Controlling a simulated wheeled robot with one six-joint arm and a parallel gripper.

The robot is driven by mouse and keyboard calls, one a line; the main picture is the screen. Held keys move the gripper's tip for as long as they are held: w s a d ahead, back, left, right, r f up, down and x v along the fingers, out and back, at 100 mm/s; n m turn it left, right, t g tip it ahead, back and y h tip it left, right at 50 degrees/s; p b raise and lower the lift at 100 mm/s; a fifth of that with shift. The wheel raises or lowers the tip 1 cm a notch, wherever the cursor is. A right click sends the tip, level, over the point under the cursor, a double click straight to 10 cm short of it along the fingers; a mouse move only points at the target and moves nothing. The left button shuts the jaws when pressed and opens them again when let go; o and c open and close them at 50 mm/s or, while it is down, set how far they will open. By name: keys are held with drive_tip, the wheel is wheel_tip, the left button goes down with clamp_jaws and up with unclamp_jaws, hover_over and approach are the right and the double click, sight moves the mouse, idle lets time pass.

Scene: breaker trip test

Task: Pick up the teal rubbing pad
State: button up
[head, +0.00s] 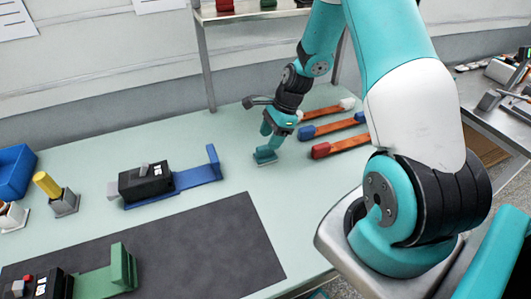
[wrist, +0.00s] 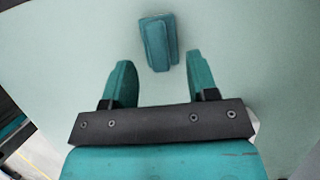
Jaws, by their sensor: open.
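The teal rubbing pad (head: 264,156) lies on the pale green bench top, right under my gripper (head: 271,138) in the head view. In the wrist view the pad (wrist: 158,42) appears as a small teal block with a raised grip. It sits just beyond the tips of my gripper (wrist: 160,62), roughly centred between the two teal fingers. The fingers are apart with nothing between them. Whether a fingertip touches the pad cannot be told.
Wooden strips with white, blue (head: 307,132) and red (head: 320,151) ends lie right of my gripper. A black device on a blue stand (head: 196,177) is to the left. A dark mat (head: 205,250), a blue bin (head: 14,172) and a green stand (head: 120,270) are nearer or further left.

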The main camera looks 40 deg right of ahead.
sight(265, 146)
drive_tip(key=p+x, duration=0.1)
drive_tip(key=x, duration=0.3)
drive_tip(key=shift+a+f, duration=0.15)
drive_tip(key=shift+a, duration=0.05)
clamp_jaws()
wheel_tip(265, 146, up, 20)
drive_tip(key=b, duration=0.1)
drive_tip(key=shift+b, duration=0.4)
drive_tip(key=c, duration=0.9)
unclamp_jaws()
